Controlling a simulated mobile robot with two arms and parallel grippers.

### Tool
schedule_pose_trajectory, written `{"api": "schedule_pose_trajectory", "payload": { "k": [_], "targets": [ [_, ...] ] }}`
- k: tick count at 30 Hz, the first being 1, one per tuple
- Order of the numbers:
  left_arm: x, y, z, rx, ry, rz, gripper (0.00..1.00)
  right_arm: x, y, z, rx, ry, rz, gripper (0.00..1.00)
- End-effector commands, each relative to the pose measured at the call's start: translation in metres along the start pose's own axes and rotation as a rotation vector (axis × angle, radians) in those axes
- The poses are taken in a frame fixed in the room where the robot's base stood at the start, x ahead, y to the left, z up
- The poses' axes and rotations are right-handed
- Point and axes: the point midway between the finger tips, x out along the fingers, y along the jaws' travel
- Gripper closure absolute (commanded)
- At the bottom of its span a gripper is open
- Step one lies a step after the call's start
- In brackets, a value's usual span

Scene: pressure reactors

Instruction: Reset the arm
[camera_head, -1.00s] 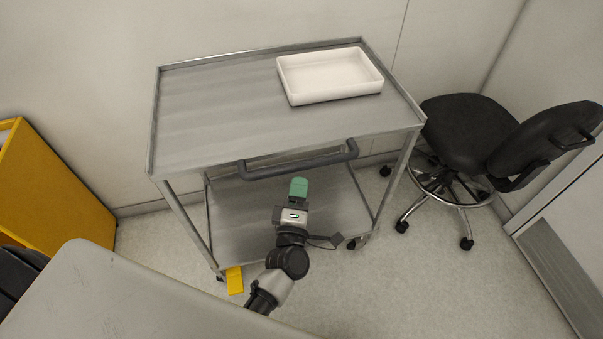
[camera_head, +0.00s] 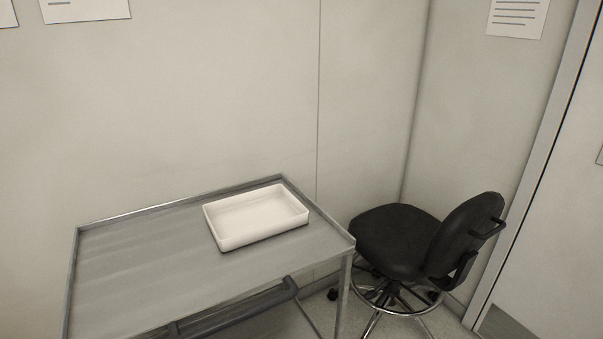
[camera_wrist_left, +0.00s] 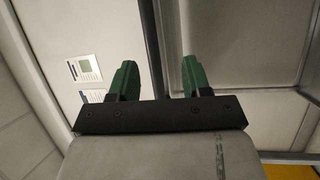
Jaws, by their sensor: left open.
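My left gripper (camera_wrist_left: 158,80) shows in the left wrist view with its two green fingers well apart and nothing between them. Neither gripper shows in the head view. A metal cart (camera_head: 140,270) stands against the wall in the head view. A white tray (camera_head: 228,243) sits on its top shelf, towards the back right, and looks empty. My right gripper is in neither view.
A black swivel chair (camera_head: 395,240) stands right of the cart. A door (camera_head: 550,225) is at the far right. Paper sheets (camera_head: 518,17) hang on the walls. The cart's dark handle (camera_head: 240,308) runs along its front edge.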

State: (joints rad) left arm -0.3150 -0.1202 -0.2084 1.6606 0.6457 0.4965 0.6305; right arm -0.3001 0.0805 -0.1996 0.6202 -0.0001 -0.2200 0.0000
Motion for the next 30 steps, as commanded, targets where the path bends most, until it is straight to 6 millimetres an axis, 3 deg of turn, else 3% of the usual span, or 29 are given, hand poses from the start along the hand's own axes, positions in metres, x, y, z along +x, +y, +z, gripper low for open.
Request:
{"api": "schedule_pose_trajectory", "payload": {
  "k": [5, 8, 12, 14, 18, 21, 24, 27, 30],
  "targets": [
    [-0.034, -0.087, 0.024, 0.276, -0.209, -0.18, 0.52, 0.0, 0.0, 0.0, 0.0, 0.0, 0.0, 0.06],
    [-0.072, -0.152, 0.032, 0.49, -0.39, -0.313, 0.52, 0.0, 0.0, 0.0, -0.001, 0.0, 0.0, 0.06],
    [-0.141, -0.235, 0.025, 0.763, -0.657, -0.485, 0.52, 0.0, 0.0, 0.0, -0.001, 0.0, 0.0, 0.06],
    [-0.174, -0.266, 0.016, 0.866, -0.776, -0.556, 0.52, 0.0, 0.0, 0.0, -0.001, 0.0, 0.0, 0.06],
    [-0.257, -0.324, -0.018, 1.085, -1.064, -0.705, 0.52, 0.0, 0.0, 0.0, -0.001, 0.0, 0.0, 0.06],
    [-0.311, -0.349, -0.048, 1.202, -1.256, -0.792, 0.52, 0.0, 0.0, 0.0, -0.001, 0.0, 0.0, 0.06],
    [-0.353, -0.363, -0.075, 1.281, -1.411, -0.855, 0.52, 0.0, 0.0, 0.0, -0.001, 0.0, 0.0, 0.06],
    [-0.38, -0.369, -0.093, 1.326, -1.515, -0.893, 0.52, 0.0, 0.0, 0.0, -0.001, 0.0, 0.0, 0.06],
    [-0.393, -0.372, -0.102, 1.346, -1.566, -0.911, 0.52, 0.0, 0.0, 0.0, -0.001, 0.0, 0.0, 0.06]
  ]
}}
